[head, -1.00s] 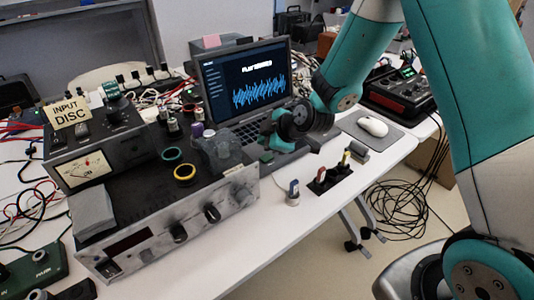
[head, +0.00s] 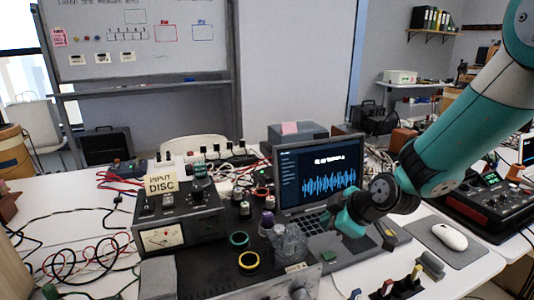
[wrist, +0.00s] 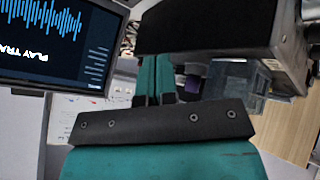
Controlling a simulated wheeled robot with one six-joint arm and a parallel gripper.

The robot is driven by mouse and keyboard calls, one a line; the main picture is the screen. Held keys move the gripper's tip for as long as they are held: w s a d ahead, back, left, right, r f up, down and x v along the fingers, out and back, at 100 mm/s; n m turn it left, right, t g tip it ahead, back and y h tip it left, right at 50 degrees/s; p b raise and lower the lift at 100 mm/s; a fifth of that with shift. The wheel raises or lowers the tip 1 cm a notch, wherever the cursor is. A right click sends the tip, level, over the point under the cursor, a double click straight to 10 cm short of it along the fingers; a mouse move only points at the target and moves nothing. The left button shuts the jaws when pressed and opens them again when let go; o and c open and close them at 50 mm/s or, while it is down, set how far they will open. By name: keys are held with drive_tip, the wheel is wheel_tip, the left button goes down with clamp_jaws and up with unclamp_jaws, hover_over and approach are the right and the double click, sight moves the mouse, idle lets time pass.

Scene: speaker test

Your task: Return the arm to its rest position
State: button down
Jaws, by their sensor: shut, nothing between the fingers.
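My gripper (head: 346,222) is in front of the laptop (head: 318,180), above its keyboard side, at the end of my teal arm. Its teal fingers are together and empty; they also show in the wrist view (wrist: 155,82). The laptop screen, with a blue waveform, shows at the upper left of the wrist view (wrist: 60,35). The lower part of my arm runs up to the right edge of the head view. I cannot tell whether the fingertips touch anything.
Left of my gripper, a dark meter box (head: 180,222) bears a DISC card (head: 161,184). A yellow ring (head: 249,262) and a clear container (head: 288,243) are near it. A mouse (head: 450,236) lies on a grey pad to the right. A whiteboard (head: 140,40) stands behind.

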drive_tip(key=s+a+r+m+g+p, duration=0.1)
drive_tip(key=s+r+m+g+p, duration=0.1)
drive_tip(key=s+r, duration=0.7)
drive_tip(key=s+a+r+m+g+p, duration=0.1)
drive_tip(key=s+r+m+g, duration=0.3)
drive_tip(key=s, duration=1.2)
wheel_tip(320, 180, up, 5)
drive_tip(key=shift+s+a+f+h+p, duration=0.15)
drive_tip(key=shift+s+h+p, duration=0.25)
drive_tip(key=shift+p, duration=0.45)
